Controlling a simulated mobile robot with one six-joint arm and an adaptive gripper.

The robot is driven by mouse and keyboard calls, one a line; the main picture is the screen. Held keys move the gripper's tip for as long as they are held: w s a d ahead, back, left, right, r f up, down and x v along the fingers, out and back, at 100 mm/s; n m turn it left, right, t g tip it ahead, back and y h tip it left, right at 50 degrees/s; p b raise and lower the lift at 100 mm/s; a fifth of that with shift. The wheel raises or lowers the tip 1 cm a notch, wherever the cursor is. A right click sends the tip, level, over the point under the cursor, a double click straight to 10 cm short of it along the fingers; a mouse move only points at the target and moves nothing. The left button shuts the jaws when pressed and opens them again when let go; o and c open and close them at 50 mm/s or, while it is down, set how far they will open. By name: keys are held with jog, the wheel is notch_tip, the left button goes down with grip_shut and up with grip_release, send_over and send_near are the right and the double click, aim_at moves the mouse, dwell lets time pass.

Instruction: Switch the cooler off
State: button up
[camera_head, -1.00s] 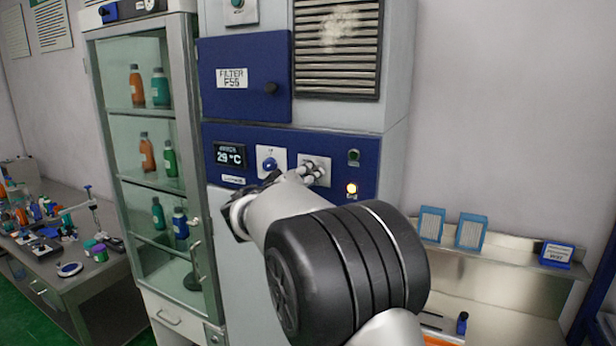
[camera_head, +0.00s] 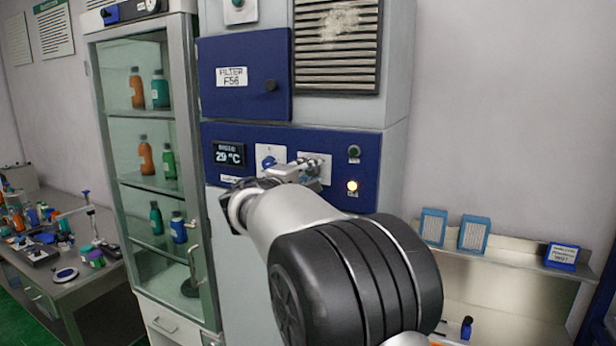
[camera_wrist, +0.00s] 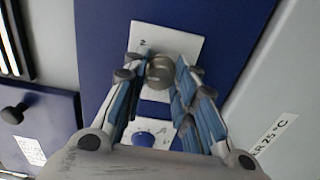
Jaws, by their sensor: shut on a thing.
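The cooler's blue control panel (camera_head: 218,139) is in the middle of the head view, with a display (camera_head: 229,154) reading 29 °C. A blue knob (camera_head: 268,161) on a white plate sits right of the display; it also shows in the wrist view (camera_wrist: 145,138). Right of it is a second white plate with a grey metal knob (camera_wrist: 160,72). My gripper (camera_head: 308,167) is at this second plate. In the wrist view my gripper (camera_wrist: 160,78) is shut on the grey knob, one finger on each side.
A dark green button (camera_head: 354,153) sits above the lamp. A blue filter door (camera_head: 235,97) with a black knob is above the panel. A glass cabinet (camera_head: 205,250) with bottles stands at left, a cluttered table (camera_head: 90,275) beyond it. A metal shelf (camera_head: 510,262) is at right.

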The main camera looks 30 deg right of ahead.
jog(key=n+p, duration=0.1)
jog(key=n, duration=0.4)
jog(key=shift+r+n, duration=0.1)
jog(key=shift+n, duration=0.2)
jog(key=shift+n+p, duration=0.6)
jog(key=shift+n, duration=1.1)
jog(key=o, duration=1.1)
jog(key=shift+c, duration=0.2)
jog(key=v, duration=1.2)
